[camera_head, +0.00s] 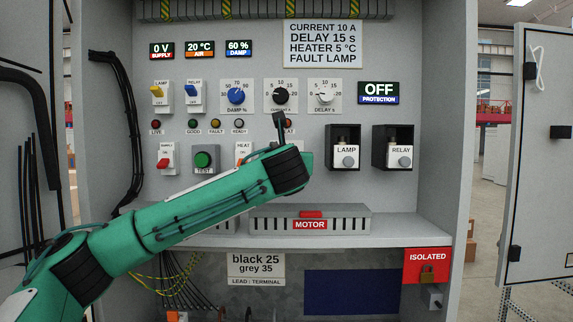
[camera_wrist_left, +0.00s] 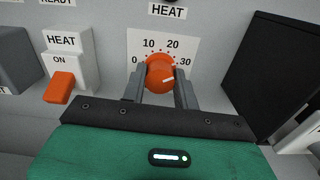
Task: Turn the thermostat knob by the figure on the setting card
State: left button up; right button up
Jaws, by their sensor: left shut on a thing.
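The setting card (camera_head: 322,44) at the top right of the panel reads "CURRENT 10 A, DELAY 15 s, HEATER 5 °C, FAULT LAMP". The orange thermostat knob (camera_wrist_left: 159,69) sits on a white dial plate marked 0, 10, 20 and 30, below a HEAT label. My left gripper (camera_wrist_left: 160,84) is shut on the knob, one finger at each side. In the head view my left arm hides the knob, and the left gripper (camera_head: 281,132) shows only partly. My right gripper is not in view.
The HEAT switch (camera_wrist_left: 62,80) with an orange lever is left of the knob. A black housing (camera_wrist_left: 268,62) juts out at the right. LAMP (camera_head: 345,148) and RELAY (camera_head: 399,148) units stand right of my arm. A shelf with a MOTOR block (camera_head: 345,219) lies below.

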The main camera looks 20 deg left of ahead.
pick_arm(q)
jog(key=n+b, duration=0.4)
jog(key=n, duration=0.3)
jog(key=n+b, duration=0.4)
jog(key=n, duration=0.3)
jog(key=n+b, duration=0.4)
jog(key=n, duration=0.4)
jog(key=shift+f, duration=0.3)
jog(key=shift+n, duration=0.3)
jog(key=o, duration=0.7)
jog(key=shift+o, duration=1.4)
jog(key=shift+a+r, duration=0.1)
jog(key=shift+a, duration=0.05)
